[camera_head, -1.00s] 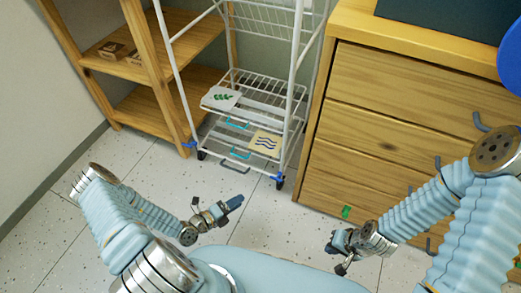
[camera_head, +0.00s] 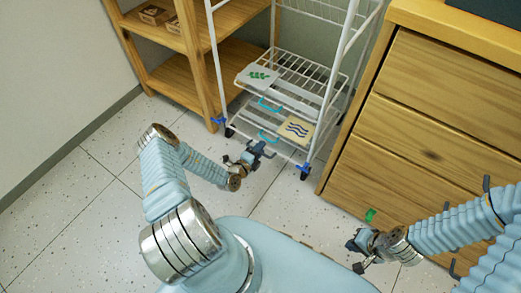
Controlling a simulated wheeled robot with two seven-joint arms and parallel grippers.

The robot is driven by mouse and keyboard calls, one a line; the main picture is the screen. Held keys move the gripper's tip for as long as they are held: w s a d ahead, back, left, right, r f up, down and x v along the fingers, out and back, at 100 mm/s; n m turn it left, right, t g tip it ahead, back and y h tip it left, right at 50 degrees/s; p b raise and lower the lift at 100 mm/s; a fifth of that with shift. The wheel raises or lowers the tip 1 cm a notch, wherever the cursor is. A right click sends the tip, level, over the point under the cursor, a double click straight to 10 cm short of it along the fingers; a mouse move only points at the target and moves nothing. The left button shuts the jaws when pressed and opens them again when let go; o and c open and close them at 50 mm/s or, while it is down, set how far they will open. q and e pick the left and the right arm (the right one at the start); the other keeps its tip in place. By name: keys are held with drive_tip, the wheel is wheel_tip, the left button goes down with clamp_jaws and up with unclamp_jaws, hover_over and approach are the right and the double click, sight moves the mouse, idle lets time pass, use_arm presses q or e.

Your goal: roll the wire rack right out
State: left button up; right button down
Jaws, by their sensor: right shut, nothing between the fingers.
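The white wire rack (camera_head: 328,92) stands upright on wheels between a wooden shelf and a wooden drawer cabinet. Its lower tiers hold a white card with a green leaf print (camera_head: 260,76) and a yellow card with dark wavy lines (camera_head: 297,129). Teal handles and blue wheel parts show at its front. My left gripper (camera_head: 263,150) is at the lower front edge of the rack; its fingers are too small to tell whether they grip the bar there, which is hidden. My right gripper (camera_head: 353,246) is shut and empty, low in front of the drawer cabinet, apart from the rack.
The wooden shelf (camera_head: 190,77) stands close on the rack's left, with small boxes on it. Speckled floor tiles (camera_head: 85,215) are clear at the left.

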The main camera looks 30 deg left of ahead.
use_arm(q)
drive_tip(key=shift+w, duration=0.4)
clamp_jaws()
